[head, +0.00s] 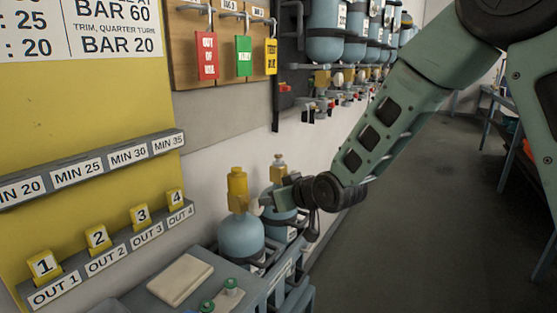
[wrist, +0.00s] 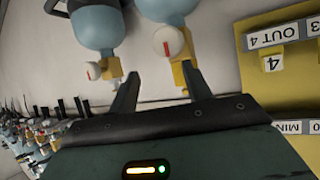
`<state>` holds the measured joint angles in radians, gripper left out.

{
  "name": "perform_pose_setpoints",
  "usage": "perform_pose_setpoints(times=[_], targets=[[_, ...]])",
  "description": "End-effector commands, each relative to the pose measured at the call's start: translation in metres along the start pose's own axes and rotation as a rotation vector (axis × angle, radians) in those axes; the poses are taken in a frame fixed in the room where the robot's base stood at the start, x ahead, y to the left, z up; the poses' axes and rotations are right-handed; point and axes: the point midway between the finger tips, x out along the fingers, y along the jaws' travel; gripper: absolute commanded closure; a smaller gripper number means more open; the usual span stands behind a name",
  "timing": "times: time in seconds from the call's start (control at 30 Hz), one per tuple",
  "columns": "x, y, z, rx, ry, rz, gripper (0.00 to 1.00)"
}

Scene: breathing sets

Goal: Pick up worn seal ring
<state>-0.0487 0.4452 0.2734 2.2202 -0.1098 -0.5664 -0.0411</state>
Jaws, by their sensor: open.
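I cannot pick out the worn seal ring in either view; it may be too small or hidden. My gripper (head: 268,199) is beside the valves of two blue cylinders in the head view. The near cylinder (head: 241,238) has a yellow top, and the far cylinder (head: 279,192) is partly behind my gripper. In the wrist view my gripper (wrist: 162,76) is open, with nothing seen between its fingers. A brass valve (wrist: 113,68) with a white knob shows by the left finger, and another brass valve (wrist: 181,74) shows by the right finger. Contact is unclear.
A grey bench (head: 150,291) holds a cream pad (head: 180,280) and green-topped fittings (head: 231,286). Numbered yellow tags (head: 97,239) stand on a rack at left. Red, green and yellow tags (head: 207,56) hang above. More blue cylinders (head: 325,30) line the wall. The floor (head: 420,220) at right is clear.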

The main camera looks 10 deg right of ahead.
Motion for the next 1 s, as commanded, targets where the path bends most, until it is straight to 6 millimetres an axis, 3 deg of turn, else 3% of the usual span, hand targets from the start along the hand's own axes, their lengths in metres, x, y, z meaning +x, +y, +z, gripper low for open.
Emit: perform_pose_setpoints(times=[0.03, 0.1, 0.3, 0.57, 1.0], targets=[[0.016, 0.028, -0.004, 0.013, 0.083, 0.032, 0.51], [0.029, 0.058, -0.015, 0.019, 0.2, 0.067, 0.51], [0.039, 0.118, -0.031, 0.016, 0.438, 0.138, 0.51], [0.052, 0.135, -0.045, 0.01, 0.509, 0.156, 0.51], [0.124, 0.147, -0.085, 0.011, 0.506, 0.156, 0.51]])
